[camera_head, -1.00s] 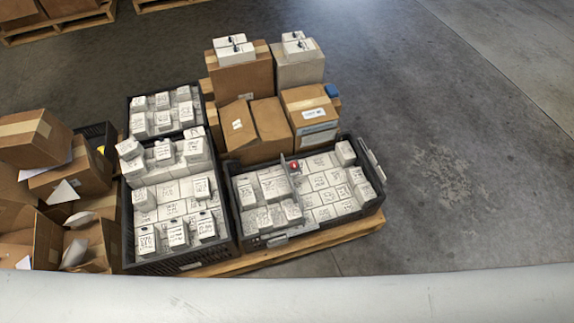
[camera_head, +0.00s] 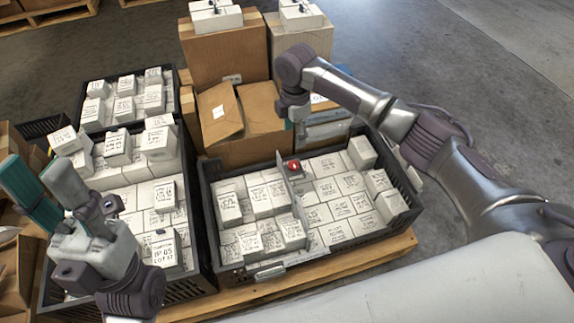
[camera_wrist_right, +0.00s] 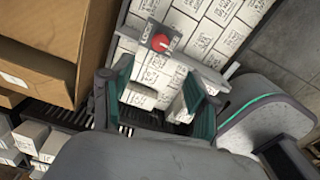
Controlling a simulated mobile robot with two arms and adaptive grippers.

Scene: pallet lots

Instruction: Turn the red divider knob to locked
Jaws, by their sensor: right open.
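The red divider knob (camera_head: 293,165) sits at the far end of the grey divider (camera_head: 301,205) in the front right black crate (camera_head: 212,225). In the right wrist view the knob (camera_wrist_right: 160,43) shows beside lettering that seems to include "LOCK"; its exact setting is unclear. My right gripper (camera_head: 292,112) hangs behind the knob in the head view. In the right wrist view its teal-padded fingers (camera_wrist_right: 160,82) are apart, empty and clear of the knob. My left gripper (camera_head: 38,172) is raised over the left crates, its fingers apart with nothing seen between them.
White labelled boxes (camera_head: 340,187) fill both sides of the divider. Cardboard boxes (camera_head: 225,55) stand close behind the crate, beside my right gripper. More filled crates (camera_head: 200,262) stand on the left. Open floor (camera_head: 420,60) lies to the right.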

